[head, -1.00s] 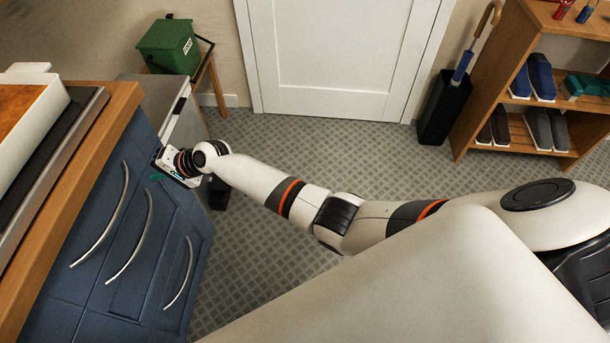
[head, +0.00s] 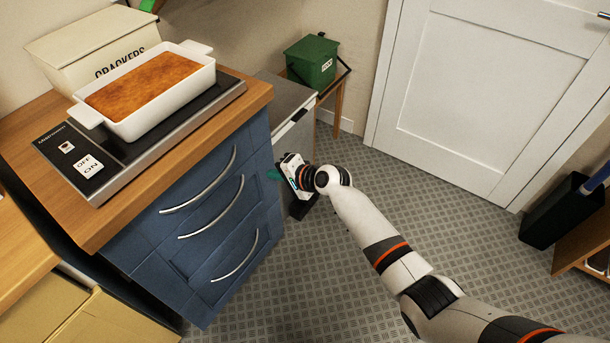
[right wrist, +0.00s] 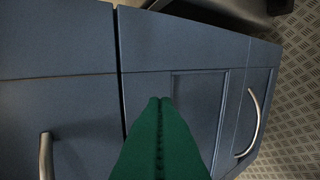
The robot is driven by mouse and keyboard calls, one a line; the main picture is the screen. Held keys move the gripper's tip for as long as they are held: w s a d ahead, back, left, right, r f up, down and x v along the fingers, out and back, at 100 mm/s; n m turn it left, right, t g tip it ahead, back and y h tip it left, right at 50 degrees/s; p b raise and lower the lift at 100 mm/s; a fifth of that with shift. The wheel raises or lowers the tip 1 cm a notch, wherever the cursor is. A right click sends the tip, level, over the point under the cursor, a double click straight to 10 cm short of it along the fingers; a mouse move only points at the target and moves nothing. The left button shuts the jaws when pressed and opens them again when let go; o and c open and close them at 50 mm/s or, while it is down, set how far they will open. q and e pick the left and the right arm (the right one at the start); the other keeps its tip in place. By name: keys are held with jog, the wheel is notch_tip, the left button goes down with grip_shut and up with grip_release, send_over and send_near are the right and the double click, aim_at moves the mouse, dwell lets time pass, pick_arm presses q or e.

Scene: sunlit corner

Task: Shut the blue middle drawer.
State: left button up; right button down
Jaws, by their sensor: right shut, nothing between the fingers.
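The blue cabinet (head: 195,262) shows a stack of drawer fronts with curved metal handles. The middle drawer's handle (head: 212,212) sits just below the top handle. No wide opening shows at the middle drawer (head: 252,196); I cannot tell whether it stands out slightly. My right gripper (head: 273,175) is at the front's right edge, its green fingers together and empty. In the right wrist view, the fingers (right wrist: 161,105) point at the blue fronts, near a dark seam between two of them. They hide part of the fronts; contact is unclear. My left gripper is not in view.
A white baking dish (head: 203,82) stands on a warming plate (head: 150,146) on the wooden top. A grey-topped unit (head: 283,95) stands beyond the cabinet, with a green bin (head: 312,62) behind. Patterned floor (head: 330,270) is clear in front.

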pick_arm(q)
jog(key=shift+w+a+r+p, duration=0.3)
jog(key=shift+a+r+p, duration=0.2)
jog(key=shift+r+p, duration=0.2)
pick_arm(e)
jog(key=v, duration=0.7)
